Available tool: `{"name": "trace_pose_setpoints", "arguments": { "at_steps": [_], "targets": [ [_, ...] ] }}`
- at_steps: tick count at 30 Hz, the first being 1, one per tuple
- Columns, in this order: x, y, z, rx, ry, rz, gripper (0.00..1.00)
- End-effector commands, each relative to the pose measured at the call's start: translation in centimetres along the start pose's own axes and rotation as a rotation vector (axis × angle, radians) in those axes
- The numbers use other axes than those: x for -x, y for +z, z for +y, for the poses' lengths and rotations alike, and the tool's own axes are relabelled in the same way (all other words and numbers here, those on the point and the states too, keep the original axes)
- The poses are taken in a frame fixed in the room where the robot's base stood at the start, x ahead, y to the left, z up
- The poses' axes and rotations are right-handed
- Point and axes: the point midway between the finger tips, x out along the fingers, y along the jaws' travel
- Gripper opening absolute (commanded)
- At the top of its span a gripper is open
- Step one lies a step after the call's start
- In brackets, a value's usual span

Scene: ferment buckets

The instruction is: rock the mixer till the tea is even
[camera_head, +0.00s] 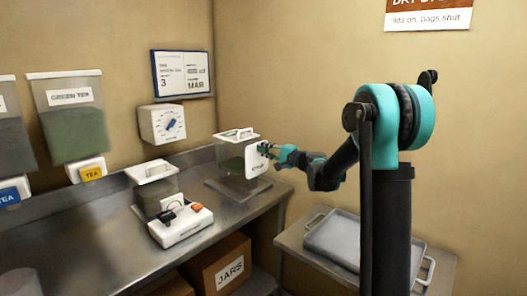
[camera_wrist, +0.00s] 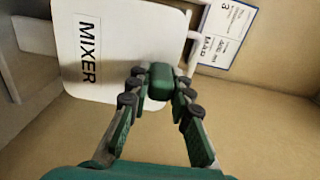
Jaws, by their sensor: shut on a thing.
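The mixer (camera_head: 231,152) is a clear box with a white lid and handle, standing on a dark base plate on the steel counter. Dark green contents show through its side; how even they are cannot be made out. Its white front panel fills the upper left of the wrist view, with the MIXER label (camera_wrist: 88,52) turned sideways. My gripper (camera_head: 268,150) is at this panel from the right. In the wrist view my gripper (camera_wrist: 160,90) has its fingertips closed around a dark green knob (camera_wrist: 160,78) in front of the panel.
A second lidded clear container (camera_head: 155,185) and a white device with an orange button (camera_head: 182,226) stand left on the counter. A grey tray (camera_head: 345,240) lies on the right table. A JARS box (camera_head: 222,268) is below.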

Motion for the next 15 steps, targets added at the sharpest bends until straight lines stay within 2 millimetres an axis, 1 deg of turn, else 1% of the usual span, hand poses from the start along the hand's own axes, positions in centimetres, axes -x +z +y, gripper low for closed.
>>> {"name": "trace_pose_setpoints", "arguments": {
  "at_steps": [11,12,15],
  "targets": [
    [0.06,-0.1,0.06,-0.002,0.001,0.002,0.0],
    [0.06,-0.1,0.06,-0.002,0.001,0.002,0.24],
    [0.05,-0.09,0.05,-0.002,0.001,0.002,0.36]
  ]
}}
